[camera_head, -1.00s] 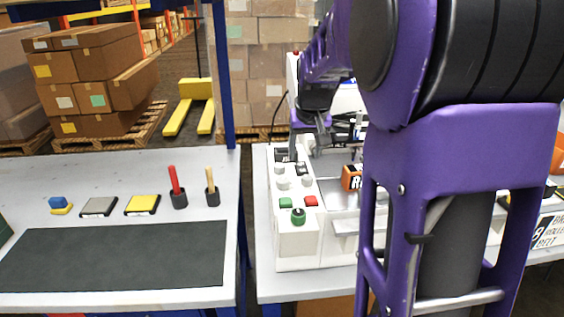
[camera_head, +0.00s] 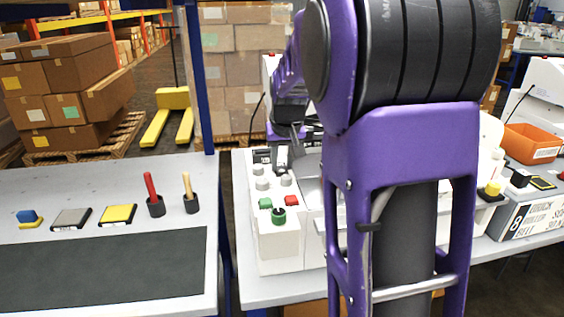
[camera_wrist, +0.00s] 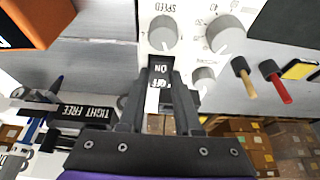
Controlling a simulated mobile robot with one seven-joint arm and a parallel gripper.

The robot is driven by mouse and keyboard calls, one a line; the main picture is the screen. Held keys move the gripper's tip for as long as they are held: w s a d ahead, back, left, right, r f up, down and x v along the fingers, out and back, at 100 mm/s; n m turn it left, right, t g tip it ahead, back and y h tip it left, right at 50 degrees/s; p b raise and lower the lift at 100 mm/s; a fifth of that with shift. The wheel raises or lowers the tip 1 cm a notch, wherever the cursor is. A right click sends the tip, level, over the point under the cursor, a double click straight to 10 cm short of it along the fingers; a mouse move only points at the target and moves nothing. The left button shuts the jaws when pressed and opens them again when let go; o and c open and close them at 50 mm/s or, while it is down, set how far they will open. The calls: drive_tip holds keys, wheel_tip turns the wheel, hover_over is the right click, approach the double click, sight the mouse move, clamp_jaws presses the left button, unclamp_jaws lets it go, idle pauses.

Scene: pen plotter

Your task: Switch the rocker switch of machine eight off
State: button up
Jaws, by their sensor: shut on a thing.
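The rocker switch (camera_wrist: 160,72) is a black part marked ON and OFF on a white control panel (camera_wrist: 187,8) in the wrist view. My gripper (camera_wrist: 163,82) has its two dark fingers at either side of this switch and is shut on it. The fingers hide its sides, and I cannot tell which way it is tipped. In the head view my gripper (camera_head: 284,157) is at the back of the panel (camera_head: 277,243), behind the grey knobs, and the switch is hard to make out.
Grey knobs (camera_wrist: 163,33), a green button (camera_head: 265,203), a red button (camera_head: 291,200) and a green-topped knob (camera_head: 278,216) are on the panel. A black TIGHT/FREE part (camera_wrist: 75,114) is left of my fingers. My arm hides much of the machine's right side. An orange bin (camera_head: 531,143) stands at right.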

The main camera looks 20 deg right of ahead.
clamp_jaws()
drive_tip(key=g+p, duration=0.1)
drive_tip(key=p, duration=0.2)
drive_tip(key=shift+w+r+p, duration=0.15)
drive_tip(key=shift+r+p, duration=0.25)
drive_tip(key=g+p, duration=0.1)
drive_tip(key=p, duration=0.3)
drive_tip(key=shift+w+g+y+p, duration=0.25)
drive_tip(key=shift+g+y+p, duration=0.05)
drive_tip(key=shift+g+p, duration=0.1)
drive_tip(key=shift+w+d+f+g+p, duration=0.1)
drive_tip(key=shift+f+g+p, duration=0.25)
drive_tip(key=shift+p, duration=0.65)
drive_tip(key=o, duration=1)
unclamp_jaws()
drive_tip(key=shift+r, duration=0.1)
